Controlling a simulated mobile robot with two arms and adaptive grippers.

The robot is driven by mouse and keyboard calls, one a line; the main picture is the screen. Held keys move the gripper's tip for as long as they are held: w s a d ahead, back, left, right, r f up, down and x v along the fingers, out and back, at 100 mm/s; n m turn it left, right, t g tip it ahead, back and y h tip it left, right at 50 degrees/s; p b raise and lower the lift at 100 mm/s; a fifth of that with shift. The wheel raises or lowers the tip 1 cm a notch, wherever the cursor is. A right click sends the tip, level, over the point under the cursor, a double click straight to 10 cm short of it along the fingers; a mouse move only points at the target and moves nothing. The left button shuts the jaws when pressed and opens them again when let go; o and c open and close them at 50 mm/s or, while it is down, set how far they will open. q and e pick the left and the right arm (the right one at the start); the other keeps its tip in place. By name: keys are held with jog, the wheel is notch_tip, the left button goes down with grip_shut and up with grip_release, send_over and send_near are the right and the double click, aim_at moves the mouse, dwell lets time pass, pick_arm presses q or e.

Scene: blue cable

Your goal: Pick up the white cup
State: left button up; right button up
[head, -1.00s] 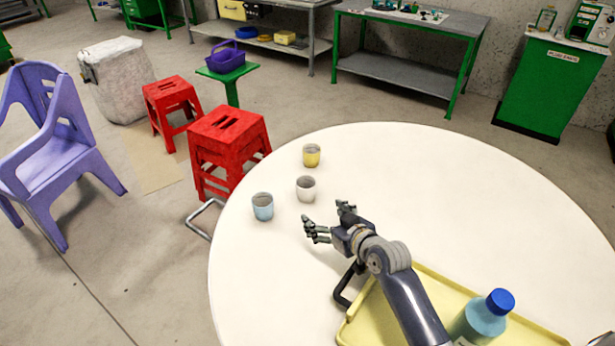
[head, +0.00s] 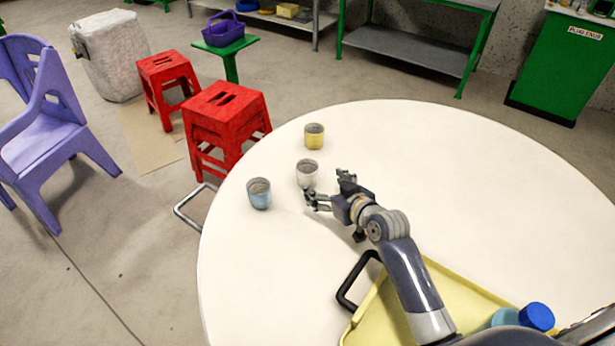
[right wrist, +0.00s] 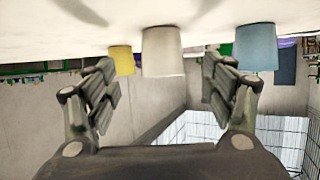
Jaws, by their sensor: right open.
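The white cup (head: 307,172) stands upright on the round white table (head: 450,180), between a yellow cup (head: 314,136) and a light blue cup (head: 259,193). My right gripper (head: 328,188) is open and empty, close beside the white cup on its lower right side in the head view. In the right wrist view, which shows the scene upside down, the white cup (right wrist: 162,52) lies ahead between the open fingers (right wrist: 160,95). Whether a finger touches it I cannot tell. My left gripper is not in view.
In the right wrist view the yellow cup (right wrist: 122,60) and blue cup (right wrist: 255,47) flank the white one. A yellow tray (head: 385,308) with a black handle and a blue-capped bottle (head: 536,317) is at the table's front. The table's right side is clear.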

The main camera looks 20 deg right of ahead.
aim_at(313, 177)
jog(key=x, duration=0.4)
jog(key=shift+a, duration=0.1)
jog(key=shift+w+a, duration=0.2)
jog(key=shift+w, duration=0.55)
jog(key=shift+x, duration=2)
jog(key=shift+c, duration=0.2)
jog(key=shift+r, duration=0.1)
jog(key=c, duration=1.2)
